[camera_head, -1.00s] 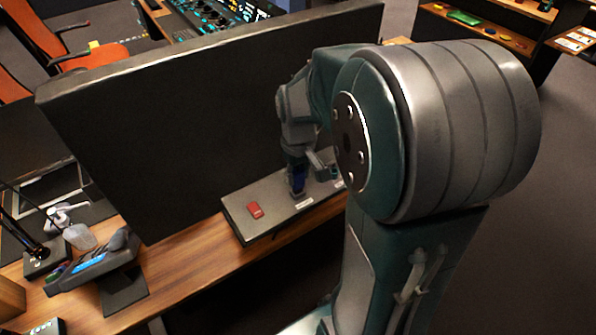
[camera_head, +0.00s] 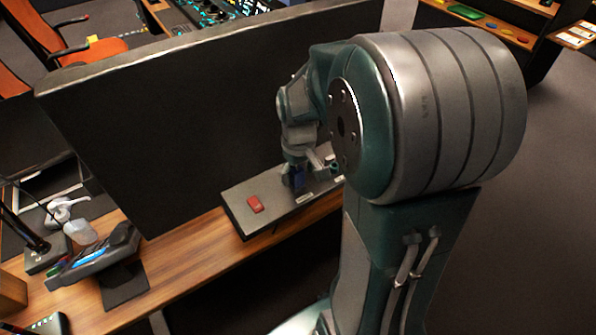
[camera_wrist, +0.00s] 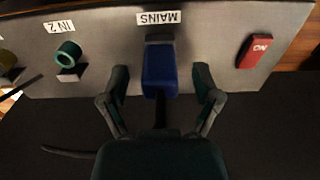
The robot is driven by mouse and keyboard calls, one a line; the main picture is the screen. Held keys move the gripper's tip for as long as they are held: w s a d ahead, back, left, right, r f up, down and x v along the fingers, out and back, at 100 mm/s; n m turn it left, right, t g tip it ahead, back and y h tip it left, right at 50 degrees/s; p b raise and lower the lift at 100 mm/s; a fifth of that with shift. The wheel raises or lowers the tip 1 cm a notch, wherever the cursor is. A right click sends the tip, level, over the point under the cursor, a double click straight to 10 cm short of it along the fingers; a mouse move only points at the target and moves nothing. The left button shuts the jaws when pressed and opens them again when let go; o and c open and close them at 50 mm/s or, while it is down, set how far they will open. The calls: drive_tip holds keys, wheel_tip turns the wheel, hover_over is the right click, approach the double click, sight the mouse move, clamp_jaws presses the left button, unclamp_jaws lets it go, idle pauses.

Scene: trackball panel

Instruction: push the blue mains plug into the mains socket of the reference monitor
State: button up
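The blue mains plug (camera_wrist: 160,72) stands at the mains socket (camera_wrist: 160,40) under the label MAINS in the wrist view. Its front meets the dark socket edge; I cannot tell how deep it sits. A dark cable runs back from it towards me. My gripper (camera_wrist: 160,84) is open, one finger on each side of the plug with a visible gap on both sides. In the head view the blue plug (camera_head: 297,178) shows small on the grey connector panel (camera_head: 237,200) of the reference monitor (camera_head: 180,130). My arm hides part of the panel's right end.
A red ON switch (camera_wrist: 254,50) is right of the plug. A green connector (camera_wrist: 68,54) sits by the IN 2 label at left, with a dark cable near it.

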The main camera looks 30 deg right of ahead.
drive_tip(key=shift+r, duration=0.1)
wheel_tip(320, 180, up, 12)
drive_tip(key=shift+f, duration=0.1)
idle(0.4)
drive_tip(key=shift+a, duration=0.1)
idle(0.4)
drive_tip(key=s+a+r+t, duration=0.2)
drive_tip(key=s+a+t, duration=0.3)
drive_tip(key=s+a, duration=0.5)
drive_tip(key=shift+s+a+t, duration=0.3)
drive_tip(key=shift+s+a, duration=0.05)
drive_tip(key=shift+s, duration=0.8)
